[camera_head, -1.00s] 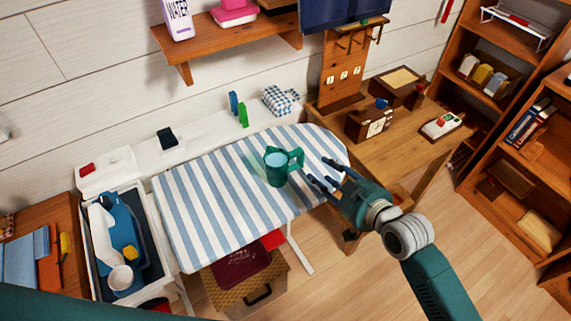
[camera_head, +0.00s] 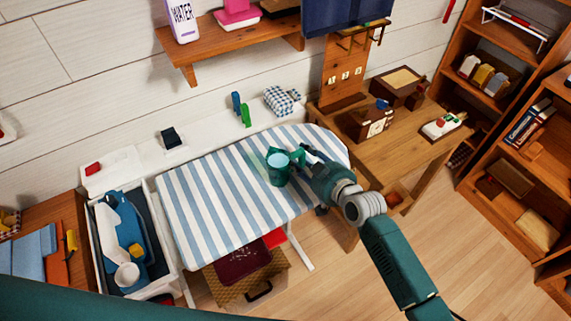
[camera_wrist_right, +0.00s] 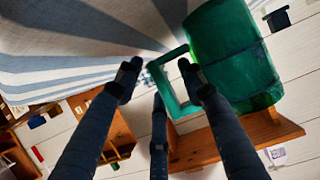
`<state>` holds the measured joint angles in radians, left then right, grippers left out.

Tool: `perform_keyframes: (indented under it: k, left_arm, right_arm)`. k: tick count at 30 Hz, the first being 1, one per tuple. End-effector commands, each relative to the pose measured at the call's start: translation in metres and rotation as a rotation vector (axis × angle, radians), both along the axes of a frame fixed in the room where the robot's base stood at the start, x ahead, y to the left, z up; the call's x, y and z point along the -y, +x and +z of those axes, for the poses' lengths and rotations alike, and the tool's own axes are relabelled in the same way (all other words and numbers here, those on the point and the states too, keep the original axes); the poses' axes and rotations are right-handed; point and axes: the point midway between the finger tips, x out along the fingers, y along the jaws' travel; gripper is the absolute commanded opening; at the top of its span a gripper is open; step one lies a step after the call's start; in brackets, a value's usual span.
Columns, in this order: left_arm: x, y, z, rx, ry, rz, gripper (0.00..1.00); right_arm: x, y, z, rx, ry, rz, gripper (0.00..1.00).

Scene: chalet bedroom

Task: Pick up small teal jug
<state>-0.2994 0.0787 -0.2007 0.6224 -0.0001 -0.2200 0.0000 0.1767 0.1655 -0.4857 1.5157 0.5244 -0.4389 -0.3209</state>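The small teal jug (camera_head: 278,168) stands upright on the striped ironing board (camera_head: 205,205), with its handle towards the right. My right gripper (camera_head: 305,157) reaches in from the right, at the handle side. In the right wrist view the jug (camera_wrist_right: 232,55) is at the upper right, and its square handle (camera_wrist_right: 168,88) lies between the spread dark fingers of my right gripper (camera_wrist_right: 160,73). The fingers are open; whether any finger touches the handle I cannot tell. My left gripper is not in view.
A white tray (camera_head: 165,262) with a blue iron (camera_head: 122,225) is at the board's left end. A checkered cloth bundle (camera_head: 281,100) lies behind the board. A wooden desk (camera_head: 415,145) with boxes stands to the right. The board left of the jug is clear.

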Motion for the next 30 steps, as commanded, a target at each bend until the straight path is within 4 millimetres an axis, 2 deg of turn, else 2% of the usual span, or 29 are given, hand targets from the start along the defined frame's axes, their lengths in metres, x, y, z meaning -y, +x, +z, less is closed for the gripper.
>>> perform_keyframes:
  k: [7, 8, 13, 14, 26, 30]
  left_arm:
    - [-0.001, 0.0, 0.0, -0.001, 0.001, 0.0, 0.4]
    - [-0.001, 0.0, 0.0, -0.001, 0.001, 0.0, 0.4]
    - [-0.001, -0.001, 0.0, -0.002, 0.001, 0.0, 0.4]
    - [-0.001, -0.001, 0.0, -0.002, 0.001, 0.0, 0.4]
    - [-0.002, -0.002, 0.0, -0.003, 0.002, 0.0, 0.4]
    - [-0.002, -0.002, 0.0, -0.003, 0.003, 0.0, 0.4]
  right_arm:
    - [-0.001, 0.001, -0.001, 0.0, 0.0, -0.001, 0.4]
    - [-0.001, 0.001, -0.001, 0.0, 0.0, -0.001, 0.36]
    - [0.0, 0.001, -0.001, 0.0, 0.0, -0.001, 0.02]
    - [0.0, 0.001, -0.001, 0.0, 0.0, -0.001, 0.0]
    - [-0.001, 0.002, 0.003, 0.003, 0.003, -0.001, 0.0]
    - [-0.001, 0.002, 0.013, 0.005, 0.005, 0.0, 0.0]
